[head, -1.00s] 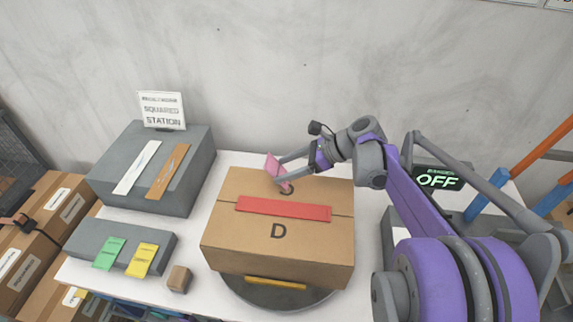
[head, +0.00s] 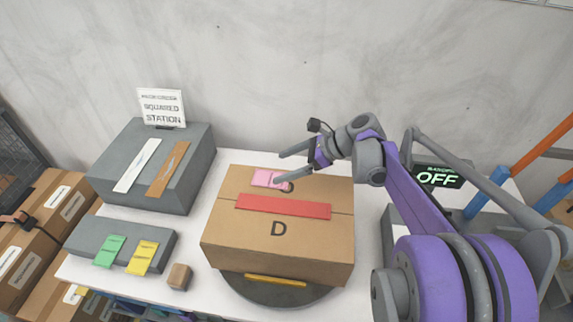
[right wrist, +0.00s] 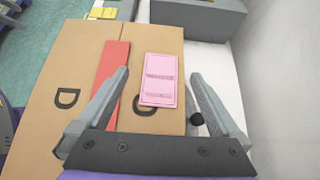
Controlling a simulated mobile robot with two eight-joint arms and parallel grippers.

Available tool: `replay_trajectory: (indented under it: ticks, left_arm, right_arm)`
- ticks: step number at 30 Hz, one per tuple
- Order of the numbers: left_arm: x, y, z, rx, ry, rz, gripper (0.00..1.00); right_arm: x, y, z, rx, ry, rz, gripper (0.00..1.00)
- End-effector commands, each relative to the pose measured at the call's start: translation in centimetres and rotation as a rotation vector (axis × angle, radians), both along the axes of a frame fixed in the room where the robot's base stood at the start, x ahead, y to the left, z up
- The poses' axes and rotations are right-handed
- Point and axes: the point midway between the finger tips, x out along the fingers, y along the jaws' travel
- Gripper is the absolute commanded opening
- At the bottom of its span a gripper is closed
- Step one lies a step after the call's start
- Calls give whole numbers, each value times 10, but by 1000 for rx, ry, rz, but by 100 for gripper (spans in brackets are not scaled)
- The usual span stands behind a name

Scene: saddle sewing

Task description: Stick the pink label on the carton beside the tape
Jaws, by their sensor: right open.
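The pink label (head: 268,179) lies flat on top of the cardboard carton (head: 325,247), just behind the red tape strip (head: 283,208) and apart from it. It also shows in the right wrist view (right wrist: 160,78), parallel to the tape (right wrist: 113,78) and partly over a printed letter. My right gripper (head: 281,167) is open and empty above the back of the carton. In the right wrist view its fingers (right wrist: 160,80) stand wide on either side of the label. My left gripper is not in view.
The carton rests on a dark round turntable (head: 270,294) on the white table. At left are a grey block with white and brown strips (head: 163,208), a lower block (head: 75,240) with green and yellow labels, and a small wooden cube (head: 179,277). A sign reads OFF (head: 437,178).

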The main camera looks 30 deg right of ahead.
Motion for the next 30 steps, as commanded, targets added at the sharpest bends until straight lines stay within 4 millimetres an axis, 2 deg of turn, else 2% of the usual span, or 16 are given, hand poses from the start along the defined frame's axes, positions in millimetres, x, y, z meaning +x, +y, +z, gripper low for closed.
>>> replay_trajectory:
  ticks: [30]
  left_arm:
    - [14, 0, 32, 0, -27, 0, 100]
  right_arm:
    - [18, 24, 43, -1, -1, 0, 100]
